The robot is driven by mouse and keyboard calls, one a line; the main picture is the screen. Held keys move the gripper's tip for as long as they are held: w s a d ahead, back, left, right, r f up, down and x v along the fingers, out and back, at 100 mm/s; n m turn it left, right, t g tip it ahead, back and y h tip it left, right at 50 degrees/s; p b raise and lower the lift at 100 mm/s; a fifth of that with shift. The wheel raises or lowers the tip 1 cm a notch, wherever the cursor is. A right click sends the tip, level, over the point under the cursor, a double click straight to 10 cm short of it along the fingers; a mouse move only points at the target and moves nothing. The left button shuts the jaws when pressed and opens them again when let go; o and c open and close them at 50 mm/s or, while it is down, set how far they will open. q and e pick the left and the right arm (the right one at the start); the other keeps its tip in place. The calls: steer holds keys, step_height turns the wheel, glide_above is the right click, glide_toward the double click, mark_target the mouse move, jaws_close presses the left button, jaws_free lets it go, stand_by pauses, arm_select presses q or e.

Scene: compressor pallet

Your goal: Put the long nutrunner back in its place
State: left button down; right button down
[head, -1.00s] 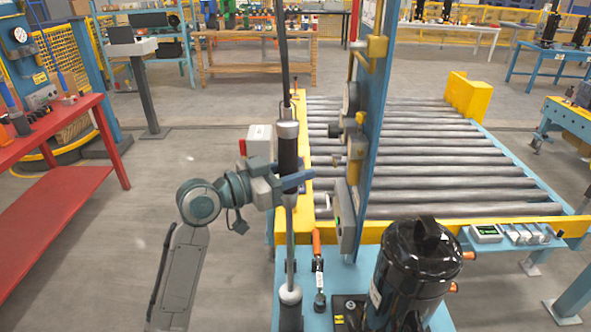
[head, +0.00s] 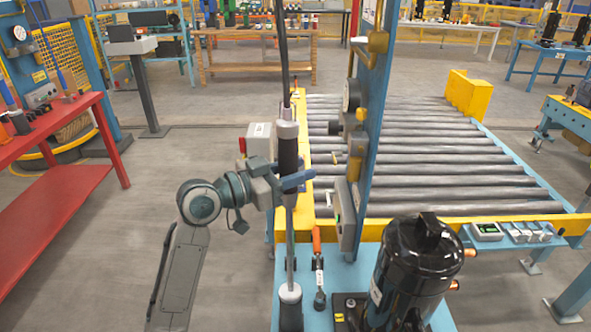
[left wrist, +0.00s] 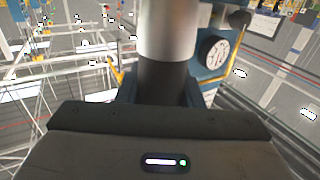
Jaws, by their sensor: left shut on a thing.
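The long nutrunner (head: 288,155) stands upright in the head view, with a black grip, silver collars and a thin shaft running down. A dark cable leads up from its top. My left gripper (head: 293,183) is shut around its body just below the grip. In the left wrist view the nutrunner's silver and black body (left wrist: 165,75) rises between the fingers. The shaft's lower end meets a pale collar above a dark cylinder (head: 290,316) at the bottom of the picture. I cannot tell whether the tip sits inside it. My right gripper is not in view.
A blue post (head: 370,130) with a gauge stands close right of the nutrunner. A black compressor (head: 415,270) stands to the lower right. An orange-handled tool (head: 318,265) is near the shaft. A roller conveyor (head: 430,150) lies behind, and a red table (head: 70,190) at left.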

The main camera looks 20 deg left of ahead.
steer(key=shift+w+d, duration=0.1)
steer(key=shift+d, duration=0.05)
arm_select(q)
steer(key=shift+f, duration=0.1)
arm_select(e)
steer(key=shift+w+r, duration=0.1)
arm_select(q)
steer(key=c, duration=0.9)
jaws_free()
steer(key=shift+s, duration=0.1)
steer(key=shift+f, duration=0.25)
steer(key=shift+s+a+b, duration=0.1)
steer(key=shift+a+b, duration=0.1)
steer(key=shift+b, duration=0.1)
steer(key=b+v, duration=0.2)
steer(key=v, duration=0.8)
steer(key=shift+s+r+b, duration=0.2)
steer(key=shift+b, duration=0.2)
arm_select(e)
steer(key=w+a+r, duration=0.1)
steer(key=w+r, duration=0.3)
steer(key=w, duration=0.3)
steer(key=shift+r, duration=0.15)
